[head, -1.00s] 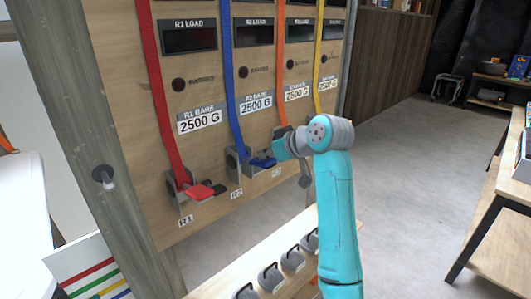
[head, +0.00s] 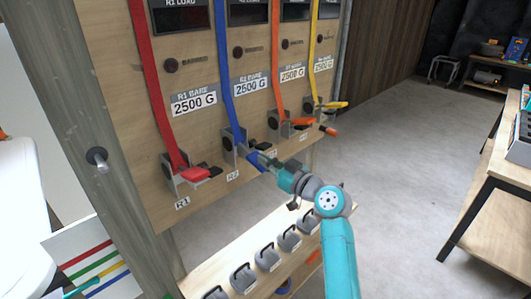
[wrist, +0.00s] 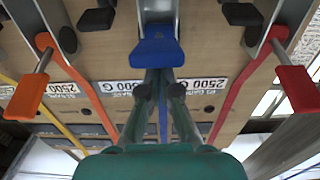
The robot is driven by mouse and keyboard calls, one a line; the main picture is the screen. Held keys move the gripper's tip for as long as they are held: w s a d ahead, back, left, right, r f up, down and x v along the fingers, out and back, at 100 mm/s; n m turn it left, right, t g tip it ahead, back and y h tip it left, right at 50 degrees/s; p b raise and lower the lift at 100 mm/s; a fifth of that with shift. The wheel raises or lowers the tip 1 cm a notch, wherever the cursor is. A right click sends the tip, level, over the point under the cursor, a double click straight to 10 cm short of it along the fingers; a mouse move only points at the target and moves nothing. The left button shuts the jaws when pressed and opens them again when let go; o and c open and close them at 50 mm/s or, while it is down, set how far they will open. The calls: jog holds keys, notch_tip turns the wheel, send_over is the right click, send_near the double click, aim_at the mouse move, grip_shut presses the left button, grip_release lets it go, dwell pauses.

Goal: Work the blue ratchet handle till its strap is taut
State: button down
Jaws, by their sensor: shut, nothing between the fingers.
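The blue ratchet handle (head: 256,162) sits on its metal ratchet (head: 234,147) low on the wooden panel, and its blue strap (head: 228,80) runs up from there. In the wrist view the blue handle (wrist: 156,52) is straight ahead, with the ratchet's metal bracket beyond it. My gripper (head: 268,161) is shut and empty, its fingers at the handle's near end. In the wrist view the fingertips (wrist: 159,74) lie close together at the handle's edge and partly overlap it. I cannot tell whether they touch. The strap's tension is not clear.
The red handle (head: 194,174) is left of the blue one. The orange handle (head: 301,122) and yellow handle (head: 334,105) are to its right. A shelf (head: 243,272) below holds several grey weights (head: 267,256). Open floor (head: 392,150) lies to the right.

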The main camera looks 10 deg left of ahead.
jog(key=shift+f, duration=1.05)
jog(key=shift+a+f, duration=0.1)
jog(key=shift+f, duration=0.15)
jog(key=shift+r, duration=0.55)
jog(key=s+d+r, duration=0.3)
jog(key=s+d, duration=0.3)
jog(key=d, duration=0.3)
jog(key=shift+s, duration=0.4)
jog(key=shift+f, duration=0.1)
